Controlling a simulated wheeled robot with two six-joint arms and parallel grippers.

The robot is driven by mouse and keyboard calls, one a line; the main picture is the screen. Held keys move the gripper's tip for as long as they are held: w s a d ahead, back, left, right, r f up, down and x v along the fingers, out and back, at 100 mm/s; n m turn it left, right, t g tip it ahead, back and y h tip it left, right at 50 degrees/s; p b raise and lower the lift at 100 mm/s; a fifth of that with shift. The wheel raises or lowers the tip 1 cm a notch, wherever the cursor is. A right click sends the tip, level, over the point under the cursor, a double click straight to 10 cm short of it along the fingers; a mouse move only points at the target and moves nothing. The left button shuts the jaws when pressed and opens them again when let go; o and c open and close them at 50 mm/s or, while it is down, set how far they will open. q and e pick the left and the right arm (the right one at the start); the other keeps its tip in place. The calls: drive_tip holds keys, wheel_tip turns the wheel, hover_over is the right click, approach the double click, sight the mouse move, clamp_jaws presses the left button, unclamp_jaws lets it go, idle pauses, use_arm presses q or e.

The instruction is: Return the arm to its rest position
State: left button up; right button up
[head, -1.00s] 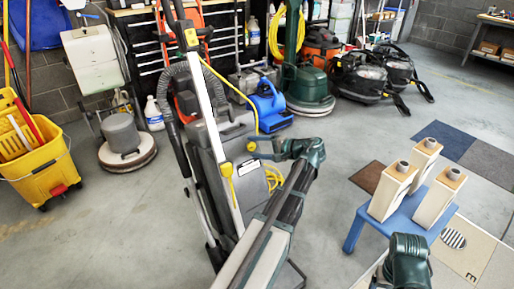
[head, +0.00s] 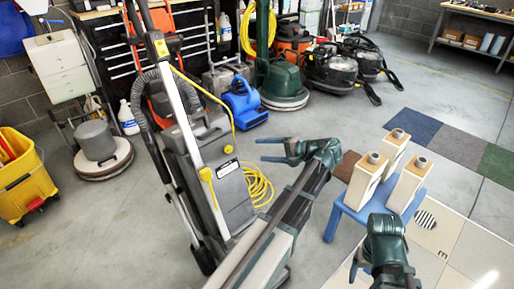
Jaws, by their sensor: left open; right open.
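My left arm runs up from the bottom middle of the head view. Its dark green gripper (head: 268,150) points left, with its two fingers apart and nothing between them, over the grey floor beside a grey upright floor machine (head: 222,175). My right gripper (head: 362,267) is at the bottom right, in front of a small blue stool (head: 333,218). Its wrist hides most of it; a bluish finger shows at its left side, and I see nothing held.
A yellow mop bucket (head: 28,185) is at the left. Floor machines line the back, including a blue blower (head: 243,103). Carpet tiles (head: 457,143) lie at the right.

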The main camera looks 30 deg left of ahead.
use_arm(q)
drive_tip(key=shift+d, duration=0.2)
idle(0.4)
drive_tip(key=s+d+f+m+h, duration=0.1)
drive_tip(key=s+d+f+h, duration=0.4)
drive_tip(key=d, duration=0.5)
drive_tip(key=s+d+f+m+t+h, duration=0.1)
drive_tip(key=s+d+f+m+h, duration=0.1)
drive_tip(key=s+d+f+h, duration=0.45)
drive_tip(key=s+d+f+m+h, duration=0.1)
drive_tip(key=s+d+f+h, duration=0.15)
drive_tip(key=s+d, duration=0.75)
drive_tip(key=w+d+r+p, duration=0.1)
drive_tip(key=w+r+p, duration=0.1)
drive_tip(key=r+p, duration=1.3)
drive_tip(key=w+d+r+y+p, duration=0.1)
drive_tip(key=d+r+p, duration=0.1)
drive_tip(key=r+p, duration=1.4)
drive_tip(key=shift+w, duration=0.4)
drive_tip(key=shift+f, duration=0.1)
